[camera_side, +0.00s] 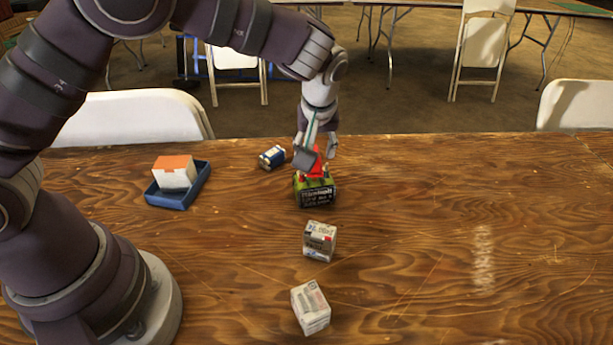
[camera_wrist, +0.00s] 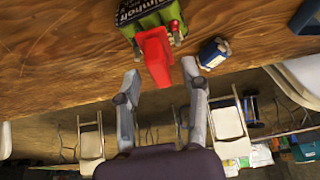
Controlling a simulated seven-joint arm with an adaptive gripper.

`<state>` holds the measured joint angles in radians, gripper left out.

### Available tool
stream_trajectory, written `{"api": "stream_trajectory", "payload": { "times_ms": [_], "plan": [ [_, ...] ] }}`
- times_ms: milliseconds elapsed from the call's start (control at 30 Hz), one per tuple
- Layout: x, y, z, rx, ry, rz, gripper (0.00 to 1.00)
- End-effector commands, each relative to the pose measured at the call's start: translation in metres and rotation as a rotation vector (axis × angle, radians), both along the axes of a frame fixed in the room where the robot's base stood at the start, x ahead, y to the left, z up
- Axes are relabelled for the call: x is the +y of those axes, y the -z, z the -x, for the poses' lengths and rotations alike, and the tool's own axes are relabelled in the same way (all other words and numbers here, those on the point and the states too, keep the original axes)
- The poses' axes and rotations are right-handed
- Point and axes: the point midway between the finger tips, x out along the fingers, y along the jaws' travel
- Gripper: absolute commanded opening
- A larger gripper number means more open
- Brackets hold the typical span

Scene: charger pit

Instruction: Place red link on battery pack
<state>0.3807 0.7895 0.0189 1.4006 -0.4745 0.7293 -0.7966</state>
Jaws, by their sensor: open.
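The battery pack (camera_side: 318,194), green and black with printed lettering, stands on the wooden table; it also shows at the top of the wrist view (camera_wrist: 148,12). The red link (camera_side: 315,160) is at the top of the pack in the side view, partly hidden by my fingers. In the wrist view the red link (camera_wrist: 155,56) overlaps the pack's near edge and reaches down between my fingertips. My gripper (camera_wrist: 160,72) is open, with one finger on each side of the link and visible gaps. Whether the link rests fully on the pack, I cannot tell.
A small blue-and-white battery-like item (camera_side: 272,157) lies left of the pack. A blue tray (camera_side: 160,199) holds a white box with an orange top (camera_side: 175,173). Two small white boxes (camera_side: 320,240) (camera_side: 311,308) stand nearer the camera. The table's right side is clear.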

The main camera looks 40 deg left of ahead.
Motion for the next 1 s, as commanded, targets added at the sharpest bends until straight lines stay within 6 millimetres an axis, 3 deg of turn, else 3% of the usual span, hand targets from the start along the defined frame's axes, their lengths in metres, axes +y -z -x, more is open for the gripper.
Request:
{"api": "stream_trajectory", "payload": {
  "times_ms": [300,500,667,833,1000],
  "plan": [
    [-0.023,-0.073,0.02,-0.005,0.005,0.003,0.43],
    [-0.03,-0.101,0.029,-0.001,0.003,0.0,0.43],
    [-0.013,-0.118,0.04,0.011,0.06,0.022,0.43],
    [0.031,-0.142,0.085,0.007,0.305,0.059,0.43],
    [0.047,-0.141,0.146,-0.053,0.587,0.03,0.43]
  ]
}}
